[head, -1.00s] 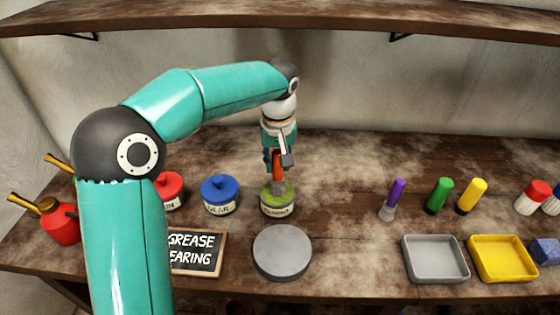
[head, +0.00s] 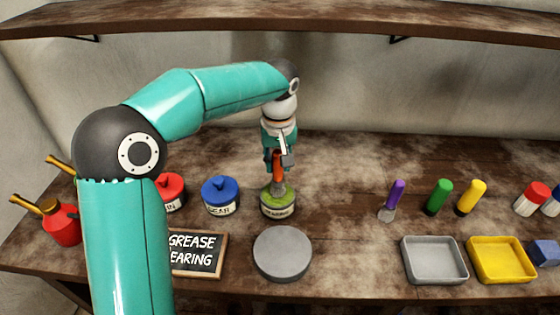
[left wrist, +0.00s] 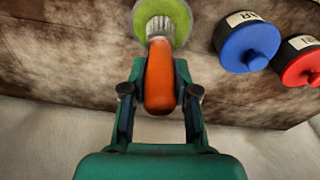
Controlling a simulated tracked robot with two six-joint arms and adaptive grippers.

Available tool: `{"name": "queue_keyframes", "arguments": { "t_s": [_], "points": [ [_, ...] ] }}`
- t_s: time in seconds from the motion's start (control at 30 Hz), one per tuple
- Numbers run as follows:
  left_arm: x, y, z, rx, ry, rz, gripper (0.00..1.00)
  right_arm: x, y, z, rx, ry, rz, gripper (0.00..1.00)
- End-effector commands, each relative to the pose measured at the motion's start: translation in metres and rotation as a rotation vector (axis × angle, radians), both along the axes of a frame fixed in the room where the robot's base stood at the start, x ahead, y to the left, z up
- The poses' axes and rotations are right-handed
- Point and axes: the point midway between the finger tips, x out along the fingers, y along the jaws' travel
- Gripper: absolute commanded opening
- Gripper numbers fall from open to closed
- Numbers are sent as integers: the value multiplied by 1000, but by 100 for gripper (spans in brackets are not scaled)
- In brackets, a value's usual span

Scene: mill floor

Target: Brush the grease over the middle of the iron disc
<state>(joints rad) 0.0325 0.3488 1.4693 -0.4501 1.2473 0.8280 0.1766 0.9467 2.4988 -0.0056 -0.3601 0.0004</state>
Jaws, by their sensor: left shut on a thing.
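My left gripper (head: 279,158) is shut on the orange handle of a brush (head: 278,166), which it holds upright. The brush's pale bristles (left wrist: 159,27) are at the green top of a grease pot (head: 278,206); I cannot tell how deep they reach. The pot's green top also shows in the left wrist view (left wrist: 178,9). The grey iron disc (head: 282,253) lies flat on the bench in front of the pot, its top bare. A small board (head: 197,253) left of the disc reads "GREASE" and "EARING", partly hidden by my arm. My right gripper is not in view.
A blue-lidded pot (head: 220,195) and a red-lidded pot (head: 171,191) stand left of the grease pot. Purple (head: 393,200), green (head: 438,197) and yellow tools stand at right, behind grey (head: 435,260) and yellow trays (head: 501,260).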

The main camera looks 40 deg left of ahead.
Motion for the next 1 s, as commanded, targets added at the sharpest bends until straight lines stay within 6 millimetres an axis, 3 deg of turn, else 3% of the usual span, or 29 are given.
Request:
{"name": "queue_keyframes", "arguments": {
  "t_s": [0.1,0.63,1.0],
  "points": [
    [0,0,15,0,-3,0,0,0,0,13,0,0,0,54],
    [1,0,58,0,-4,-1,0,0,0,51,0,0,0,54],
    [1,-1,64,1,-3,-1,0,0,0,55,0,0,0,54]
  ]
}}
